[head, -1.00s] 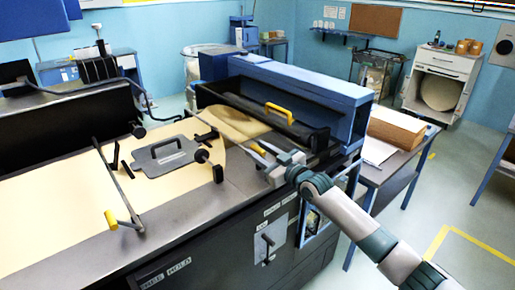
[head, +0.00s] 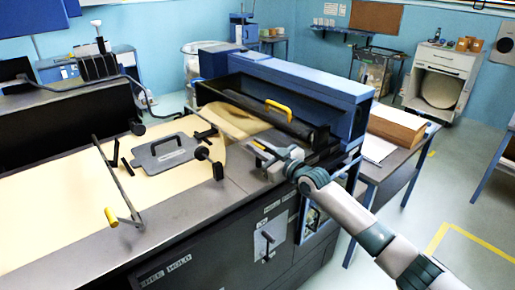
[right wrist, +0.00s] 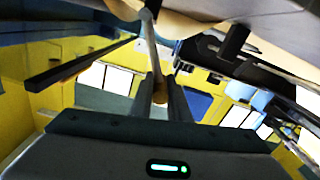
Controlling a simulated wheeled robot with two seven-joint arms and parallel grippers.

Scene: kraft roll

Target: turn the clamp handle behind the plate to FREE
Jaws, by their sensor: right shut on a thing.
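The grey plate (head: 163,156) with a black grip lies on the tan paper on the bench. Behind and right of it, a thin metal rod (head: 204,121) runs toward my right gripper (head: 262,150). The gripper is shut on the yellow-tipped handle (head: 259,146) by the bench's right part. In the right wrist view its two fingers (right wrist: 160,98) close around the rod, whose end shows orange-brown. Most of the grip is hidden by the fingers. A similar lever with a yellow grip (head: 111,217) stands at the bench's front left. My left gripper is not in view.
A blue housing (head: 300,85) with a dark roller and yellow handle (head: 280,108) stands just behind my gripper. A FREE HOLD label (head: 165,270) and a panel with a black handle (head: 267,243) are on the bench front. A side table with a brown block (head: 397,128) stands right.

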